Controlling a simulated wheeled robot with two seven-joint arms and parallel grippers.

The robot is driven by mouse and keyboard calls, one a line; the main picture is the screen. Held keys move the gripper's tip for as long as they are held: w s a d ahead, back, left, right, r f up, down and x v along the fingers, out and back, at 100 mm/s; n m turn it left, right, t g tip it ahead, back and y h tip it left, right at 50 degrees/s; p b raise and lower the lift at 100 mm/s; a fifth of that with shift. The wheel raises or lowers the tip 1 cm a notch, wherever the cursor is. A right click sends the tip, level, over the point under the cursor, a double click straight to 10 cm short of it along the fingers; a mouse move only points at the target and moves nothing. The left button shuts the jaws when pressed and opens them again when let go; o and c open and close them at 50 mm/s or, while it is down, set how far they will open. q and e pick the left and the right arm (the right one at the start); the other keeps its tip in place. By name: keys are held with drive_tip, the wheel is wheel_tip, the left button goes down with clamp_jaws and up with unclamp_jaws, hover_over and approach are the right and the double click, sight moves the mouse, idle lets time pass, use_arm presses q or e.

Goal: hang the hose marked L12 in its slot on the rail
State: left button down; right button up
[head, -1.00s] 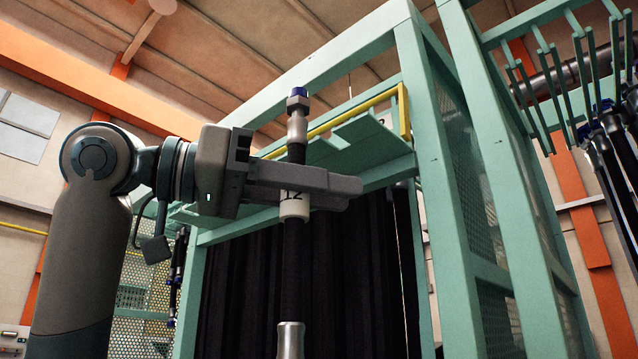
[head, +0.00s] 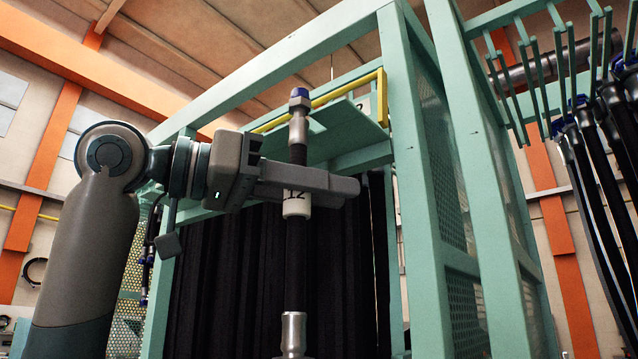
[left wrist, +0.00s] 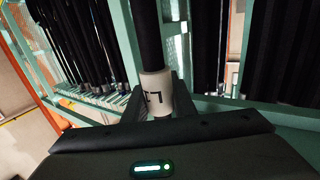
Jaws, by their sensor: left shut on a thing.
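My left gripper (head: 305,184) is shut on a black hose (head: 296,250), which hangs upright. The hose has a blue-capped metal fitting at its top, above the fingers, and another metal fitting low in the head view. In the left wrist view the label (left wrist: 157,92) shows an "L" and part of another mark. The slotted rail plate (head: 345,135), green with a yellow edge strip, is behind the hose's upper part. My right gripper is not in view.
Green frame posts (head: 415,180) with mesh panels stand right of the hose. A second rack with prongs (head: 545,75) holds several black hoses (head: 600,150) at the far right. Dark hanging hoses (head: 230,280) fill the space behind the held hose.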

use_arm(q)
drive_tip(key=w+d, duration=0.1)
drive_tip(key=w+d+p, duration=0.1)
drive_tip(key=w, duration=0.1)
drive_tip(key=shift+f, duration=0.15)
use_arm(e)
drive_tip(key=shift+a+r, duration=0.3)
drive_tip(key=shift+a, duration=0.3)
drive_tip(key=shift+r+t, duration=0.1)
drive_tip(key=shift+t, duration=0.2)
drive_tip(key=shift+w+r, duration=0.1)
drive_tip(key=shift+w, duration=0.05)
use_arm(q)
drive_tip(key=c, duration=1.4)
unclamp_jaws()
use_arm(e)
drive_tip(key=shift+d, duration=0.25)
